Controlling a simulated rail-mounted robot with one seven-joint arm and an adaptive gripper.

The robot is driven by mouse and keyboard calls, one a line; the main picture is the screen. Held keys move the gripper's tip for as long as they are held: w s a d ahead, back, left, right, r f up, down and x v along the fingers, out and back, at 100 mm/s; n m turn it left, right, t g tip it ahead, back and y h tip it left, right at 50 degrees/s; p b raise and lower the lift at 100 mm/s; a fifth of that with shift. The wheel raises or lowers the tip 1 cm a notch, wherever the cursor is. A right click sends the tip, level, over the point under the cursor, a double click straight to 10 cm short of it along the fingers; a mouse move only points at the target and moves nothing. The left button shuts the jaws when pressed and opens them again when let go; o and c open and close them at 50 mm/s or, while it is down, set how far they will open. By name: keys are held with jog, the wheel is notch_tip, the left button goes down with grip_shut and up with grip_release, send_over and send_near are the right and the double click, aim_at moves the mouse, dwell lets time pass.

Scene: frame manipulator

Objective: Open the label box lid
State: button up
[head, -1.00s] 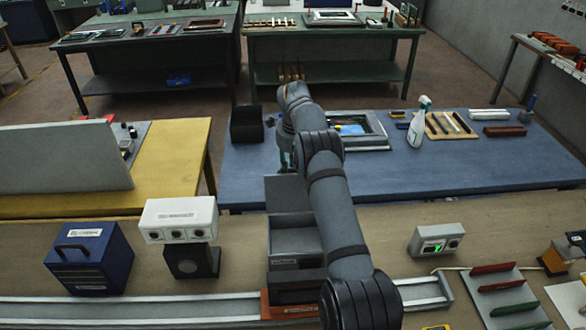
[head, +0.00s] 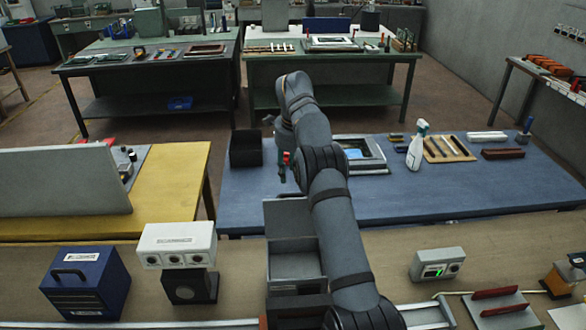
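A small black box (head: 246,154) stands at the left end of the blue table, with a dark upright panel at its back; it is probably the label box. I cannot clearly tell how its lid stands. My gripper (head: 288,172) hangs at the end of my arm just right of the black box, with a visible gap between them. My own arm partly covers it, and its fingers are too small and dark to read. A small red piece (head: 286,158) shows at the gripper; I cannot tell whether it is part of it.
A framed panel (head: 372,165) lies right of my arm, partly hidden by it. A white spray bottle (head: 416,148), a wooden tool tray (head: 436,157) and a dark red block (head: 502,153) stand farther right. The table's front right (head: 470,190) is clear.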

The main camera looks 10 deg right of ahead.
jog(key=shift+v, duration=0.75)
